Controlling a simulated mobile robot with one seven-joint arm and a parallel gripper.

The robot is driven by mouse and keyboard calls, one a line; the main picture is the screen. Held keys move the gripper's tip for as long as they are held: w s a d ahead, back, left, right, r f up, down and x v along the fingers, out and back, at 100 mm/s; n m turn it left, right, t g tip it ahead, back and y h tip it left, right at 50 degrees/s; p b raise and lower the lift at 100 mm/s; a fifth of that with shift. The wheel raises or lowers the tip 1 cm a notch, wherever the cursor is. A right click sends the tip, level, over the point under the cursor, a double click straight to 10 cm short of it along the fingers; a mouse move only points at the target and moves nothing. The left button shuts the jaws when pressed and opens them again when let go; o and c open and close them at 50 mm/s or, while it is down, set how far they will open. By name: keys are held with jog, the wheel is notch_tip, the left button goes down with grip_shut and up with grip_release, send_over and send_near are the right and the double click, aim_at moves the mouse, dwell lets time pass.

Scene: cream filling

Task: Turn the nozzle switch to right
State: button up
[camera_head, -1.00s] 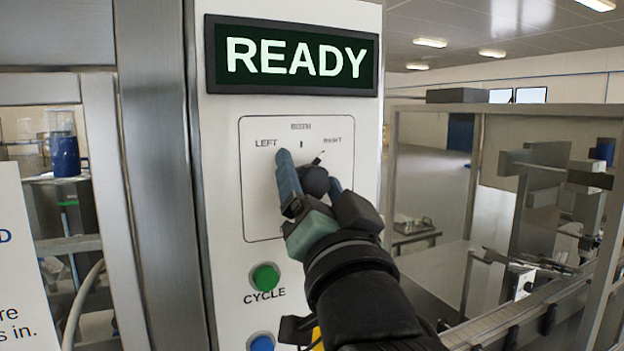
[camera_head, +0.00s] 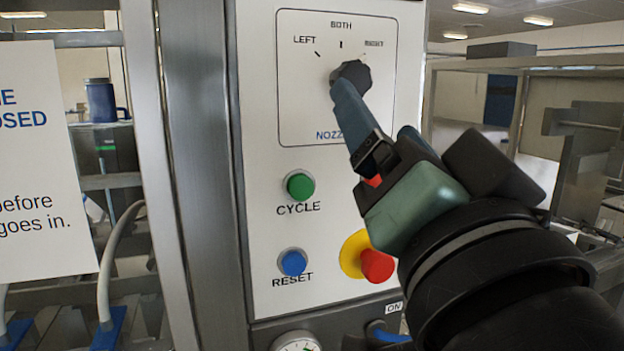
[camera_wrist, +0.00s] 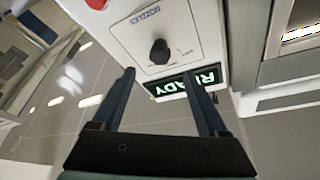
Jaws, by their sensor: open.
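The black nozzle switch knob (camera_head: 354,73) sits on a white panel (camera_head: 296,110) below the marks LEFT, BOTH and RIGHT. Its upper right edge lies near the RIGHT mark; I cannot tell its pointer for sure. My gripper (camera_head: 376,110) comes from the lower right, open and empty. Its left finger overlaps the knob's lower edge in the head view; the other finger is mostly hidden. In the wrist view the knob (camera_wrist: 160,52) shows beyond and between the open fingertips (camera_wrist: 159,74), with a gap to each. The panel appears upside down there.
Below the switch are a green CYCLE button (camera_head: 300,186), a blue RESET button (camera_head: 293,262) and a red stop button (camera_head: 377,265) with a yellow collar, close to my gripper. A metal post (camera_head: 195,170) and a white sign (camera_head: 40,170) stand left.

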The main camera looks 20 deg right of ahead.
jog(key=b+v, duration=0.1)
jog(key=b, duration=0.2)
jog(key=shift+s+f+b, duration=0.2)
jog(key=shift+s+b, duration=0.15)
jog(key=shift+a, duration=0.15)
